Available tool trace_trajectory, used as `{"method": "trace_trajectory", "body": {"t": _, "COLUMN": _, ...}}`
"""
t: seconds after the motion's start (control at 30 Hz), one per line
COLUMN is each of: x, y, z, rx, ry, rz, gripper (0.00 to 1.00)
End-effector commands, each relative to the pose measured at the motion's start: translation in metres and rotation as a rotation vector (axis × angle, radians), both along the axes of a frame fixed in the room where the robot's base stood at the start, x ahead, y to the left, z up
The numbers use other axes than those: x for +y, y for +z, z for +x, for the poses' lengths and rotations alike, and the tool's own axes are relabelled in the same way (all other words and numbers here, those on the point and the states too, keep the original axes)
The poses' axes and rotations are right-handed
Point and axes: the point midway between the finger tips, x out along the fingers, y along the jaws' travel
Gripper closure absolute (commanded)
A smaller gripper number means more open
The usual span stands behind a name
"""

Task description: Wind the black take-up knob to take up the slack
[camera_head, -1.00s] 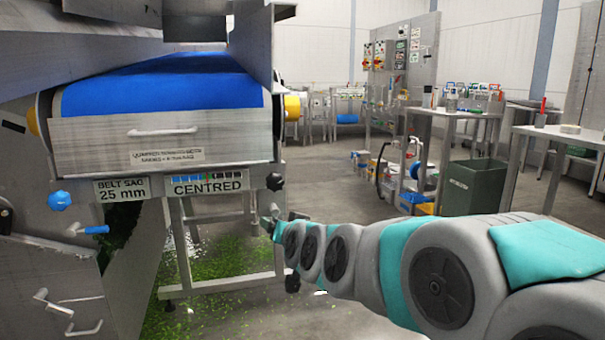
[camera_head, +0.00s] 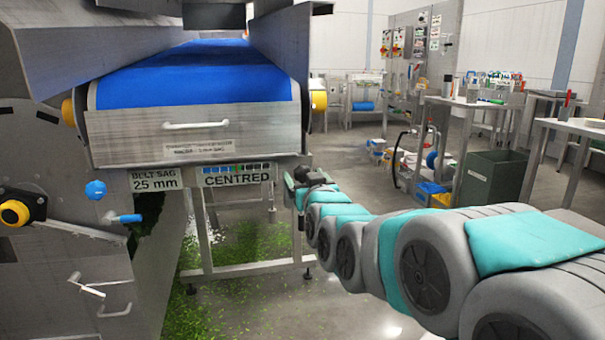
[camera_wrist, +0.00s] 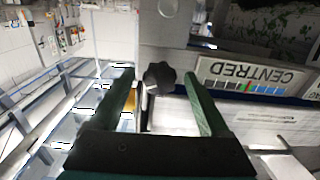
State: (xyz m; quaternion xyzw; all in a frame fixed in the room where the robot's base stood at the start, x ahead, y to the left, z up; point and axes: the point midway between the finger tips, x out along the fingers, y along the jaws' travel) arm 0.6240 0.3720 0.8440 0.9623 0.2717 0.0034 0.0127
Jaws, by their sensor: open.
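The black take-up knob (camera_wrist: 158,75) is a lobed knob on the conveyor's end frame, beside the "CENTRED" display (camera_wrist: 262,77). In the wrist view it sits between the two fingertips of my gripper (camera_wrist: 160,88), which is open with one green finger on each side. I see no finger touching the knob; its exact depth between the tips is unclear. In the head view my gripper (camera_head: 292,188) is at the knob's corner, right of the "CENTRED" display (camera_head: 237,175), and the knob is hard to separate from it. The belt sag plate (camera_head: 156,180) reads 25 mm.
The blue belt (camera_head: 190,80) runs back above the steel end guard (camera_head: 240,130). A blue knob (camera_head: 96,189), a blue lever (camera_head: 125,218) and a yellow-and-black knob (camera_head: 15,213) are at left. Green scraps (camera_head: 240,250) litter the floor. A bin (camera_head: 490,178) and tables stand right.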

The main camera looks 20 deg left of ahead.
Motion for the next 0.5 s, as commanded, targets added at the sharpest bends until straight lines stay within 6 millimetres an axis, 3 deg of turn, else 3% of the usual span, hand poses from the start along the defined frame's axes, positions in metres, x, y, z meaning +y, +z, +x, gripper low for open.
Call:
{"method": "trace_trajectory", "body": {"t": 0.2, "x": 0.01, "y": -0.001, "z": 0.017, "rx": 0.001, "ry": 0.0, "rz": -0.001, "gripper": 0.2}}
{"method": "trace_trajectory", "body": {"t": 0.5, "x": 0.011, "y": 0.0, "z": 0.018, "rx": 0.0, "ry": 0.0, "rz": 0.0, "gripper": 0.21}}
